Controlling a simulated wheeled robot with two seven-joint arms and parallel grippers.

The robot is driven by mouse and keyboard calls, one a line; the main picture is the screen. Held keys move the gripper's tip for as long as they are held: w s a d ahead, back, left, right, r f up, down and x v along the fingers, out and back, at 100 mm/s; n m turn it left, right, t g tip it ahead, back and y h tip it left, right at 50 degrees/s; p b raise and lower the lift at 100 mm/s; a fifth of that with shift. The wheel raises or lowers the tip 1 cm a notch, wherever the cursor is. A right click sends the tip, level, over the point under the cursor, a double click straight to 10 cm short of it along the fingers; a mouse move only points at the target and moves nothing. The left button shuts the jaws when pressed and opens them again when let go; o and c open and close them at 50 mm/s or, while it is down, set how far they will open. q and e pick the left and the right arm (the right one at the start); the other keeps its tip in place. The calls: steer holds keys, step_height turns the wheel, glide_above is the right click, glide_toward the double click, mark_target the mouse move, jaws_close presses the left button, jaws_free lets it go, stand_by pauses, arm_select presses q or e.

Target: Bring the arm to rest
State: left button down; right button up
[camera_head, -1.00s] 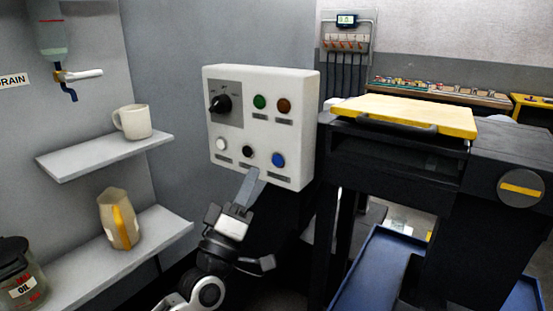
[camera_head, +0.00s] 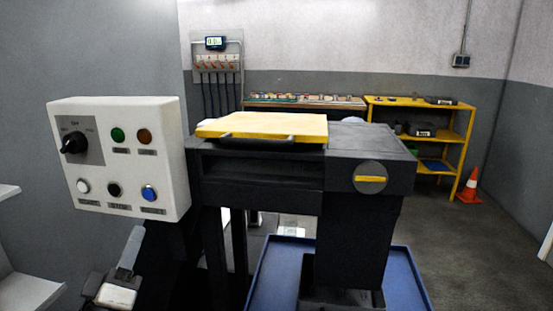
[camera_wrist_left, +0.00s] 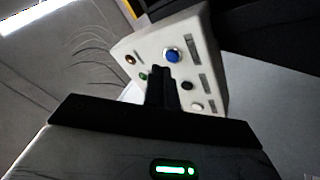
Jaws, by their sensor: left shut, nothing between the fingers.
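My left gripper (camera_head: 133,243) is at the lower left of the head view, below the white control panel (camera_head: 118,205). Its fingers are together with nothing between them. In the left wrist view the closed fingers (camera_wrist_left: 159,72) point towards the panel, which also shows there (camera_wrist_left: 207,60); whether they touch it I cannot tell. The panel carries a black rotary knob (camera_head: 74,143), a green button (camera_head: 117,135), an amber one (camera_head: 145,137), and white, black and blue (camera_head: 149,194) buttons below. My right gripper is not in view.
A dark machine (camera_head: 260,190) with a yellow lid (camera_head: 265,127) stands right of the panel, over a blue tray (camera_head: 412,285). Behind are a yellow shelf (camera_head: 462,150) and an orange cone (camera_head: 468,188). Floor at the right is clear.

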arm_select(q)
steer(key=s+d+f+m+g, duration=0.4)
steer(key=s+f, duration=0.1)
steer(key=f, duration=0.4)
steer(key=s+d+f+m+g+h, duration=0.1)
steer(key=s+d+f+m+g, duration=0.3)
steer(key=f, duration=0.6)
steer(key=s+d+f+m+g+h, duration=0.1)
steer(key=s+d+f+m+g, duration=0.3)
steer(key=s+f, duration=0.3)
step_height(320, 180, down, 3)
steer(key=shift+d+r+g, duration=0.15)
steer(key=shift+d+g, duration=0.45)
steer(key=shift+g, duration=0.1)
